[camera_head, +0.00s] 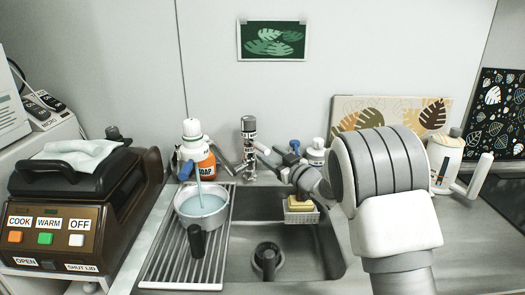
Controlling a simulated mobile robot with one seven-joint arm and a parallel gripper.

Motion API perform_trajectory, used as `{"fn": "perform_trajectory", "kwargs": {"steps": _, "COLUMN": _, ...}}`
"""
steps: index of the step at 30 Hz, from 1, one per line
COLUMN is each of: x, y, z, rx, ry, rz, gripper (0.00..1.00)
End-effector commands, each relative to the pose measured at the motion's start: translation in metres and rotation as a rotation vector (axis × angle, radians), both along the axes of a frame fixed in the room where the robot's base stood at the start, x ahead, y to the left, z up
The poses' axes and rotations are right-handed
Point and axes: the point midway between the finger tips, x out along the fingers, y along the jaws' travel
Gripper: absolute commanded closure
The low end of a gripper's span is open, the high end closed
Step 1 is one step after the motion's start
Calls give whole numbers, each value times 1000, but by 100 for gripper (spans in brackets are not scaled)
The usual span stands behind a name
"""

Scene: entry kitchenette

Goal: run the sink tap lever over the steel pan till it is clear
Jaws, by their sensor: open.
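The steel pan (183,222) sits on the ribbed drainer left of the sink, its dark handle (196,241) toward me. It holds pale bluish liquid, and a thin pale stream (199,192) falls into it from above. The tap (240,169) stands behind the sink, partly hidden by other items, and its spout seems to reach left over the pan. I cannot clearly make out its lever. My gripper (261,154) is open behind the sink, close to the tap and pointing left. I cannot tell whether it touches the tap.
A sponge holder (301,214) hangs at the sink's back, near a small white bottle (316,152). A brown cooker (75,205) fills the left.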

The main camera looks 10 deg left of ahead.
Motion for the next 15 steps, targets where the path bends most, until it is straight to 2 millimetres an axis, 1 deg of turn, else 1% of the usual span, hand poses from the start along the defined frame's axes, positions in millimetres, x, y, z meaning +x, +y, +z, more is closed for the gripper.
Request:
{"fn": "perform_trajectory", "kwargs": {"steps": 3, "x": 13, "y": 15, "z": -1, "rx": -2, "ry": -1, "rz": 2, "gripper": 42}}
{"fn": "perform_trajectory", "kwargs": {"steps": 6, "x": 22, "y": 23, "z": -1, "rx": -1, "ry": -1, "rz": 1, "gripper": 42}}
{"fn": "perform_trajectory", "kwargs": {"steps": 10, "x": 29, "y": 31, "z": -1, "rx": -1, "ry": -1, "rz": 1, "gripper": 42}}
{"fn": "perform_trajectory", "kwargs": {"steps": 15, "x": 33, "y": 35, "z": 0, "rx": 0, "ry": 0, "rz": 0, "gripper": 42}}
